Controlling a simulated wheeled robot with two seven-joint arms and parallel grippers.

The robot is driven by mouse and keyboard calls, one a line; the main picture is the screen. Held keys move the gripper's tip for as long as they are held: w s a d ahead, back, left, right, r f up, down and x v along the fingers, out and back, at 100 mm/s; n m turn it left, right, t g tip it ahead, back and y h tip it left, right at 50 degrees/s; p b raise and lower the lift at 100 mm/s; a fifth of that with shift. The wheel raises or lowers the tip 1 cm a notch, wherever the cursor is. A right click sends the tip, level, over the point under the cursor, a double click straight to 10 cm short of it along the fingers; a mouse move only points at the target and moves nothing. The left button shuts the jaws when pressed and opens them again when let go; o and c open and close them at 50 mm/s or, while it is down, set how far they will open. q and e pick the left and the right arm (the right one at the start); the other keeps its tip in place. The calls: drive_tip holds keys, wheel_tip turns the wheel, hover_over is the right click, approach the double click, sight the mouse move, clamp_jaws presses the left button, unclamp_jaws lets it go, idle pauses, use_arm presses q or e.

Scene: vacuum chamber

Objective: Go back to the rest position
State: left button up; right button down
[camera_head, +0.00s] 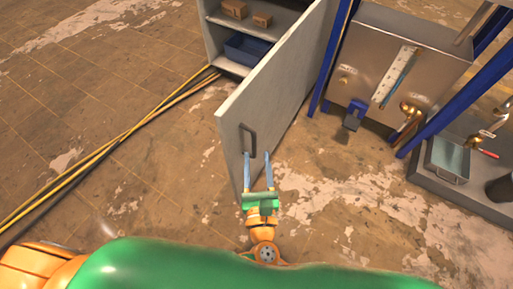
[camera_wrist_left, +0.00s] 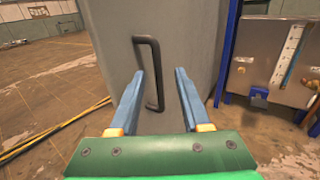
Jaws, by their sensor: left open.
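My left gripper (camera_head: 257,160) is open, with two blue fingers pointing at the grey cabinet door (camera_head: 283,92). The door stands swung open. Its dark handle (camera_head: 248,140) is just ahead of the fingertips in the head view. In the left wrist view the handle (camera_wrist_left: 152,72) appears upright between the two fingers of the left gripper (camera_wrist_left: 157,80), and the fingers do not close on it. I cannot tell the exact gap in depth. My right gripper is not in view.
The open cabinet (camera_head: 210,40) holds small cardboard boxes (camera_head: 234,9) and a blue bin (camera_head: 247,50). Yellow cables (camera_head: 110,146) cross the floor at left. A metal chamber (camera_head: 405,60) on a blue frame stands at right, near a metal container (camera_head: 447,160). The left floor is mostly clear.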

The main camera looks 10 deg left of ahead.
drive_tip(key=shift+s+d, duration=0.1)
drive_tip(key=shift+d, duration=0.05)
use_arm(q)
drive_tip(key=s+a+f+n+g, duration=0.3)
drive_tip(key=f+g, duration=0.1)
drive_tip(key=f, duration=0.4)
drive_tip(key=s+a+f+n+g, duration=0.3)
drive_tip(key=s+a+f+n, duration=0.1)
drive_tip(key=f, duration=0.5)
drive_tip(key=s+a+f+n+g, duration=0.3)
drive_tip(key=f+g, duration=0.1)
drive_tip(key=f, duration=0.4)
drive_tip(key=s+a+f+n+g+h, duration=0.2)
drive_tip(key=s+a+f+n+g, duration=0.15)
drive_tip(key=s+n, duration=0.5)
drive_tip(key=s+a+f+n+g+h, duration=0.1)
drive_tip(key=s+a+f+n+g, duration=0.15)
drive_tip(key=s+f+n, duration=0.6)
wheel_tip(320, 180, up, 28)
drive_tip(key=d+n+p, duration=0.1)
drive_tip(key=n+p, duration=0.3)
drive_tip(key=p, duration=2)
drive_tip(key=shift+s, duration=0.3)
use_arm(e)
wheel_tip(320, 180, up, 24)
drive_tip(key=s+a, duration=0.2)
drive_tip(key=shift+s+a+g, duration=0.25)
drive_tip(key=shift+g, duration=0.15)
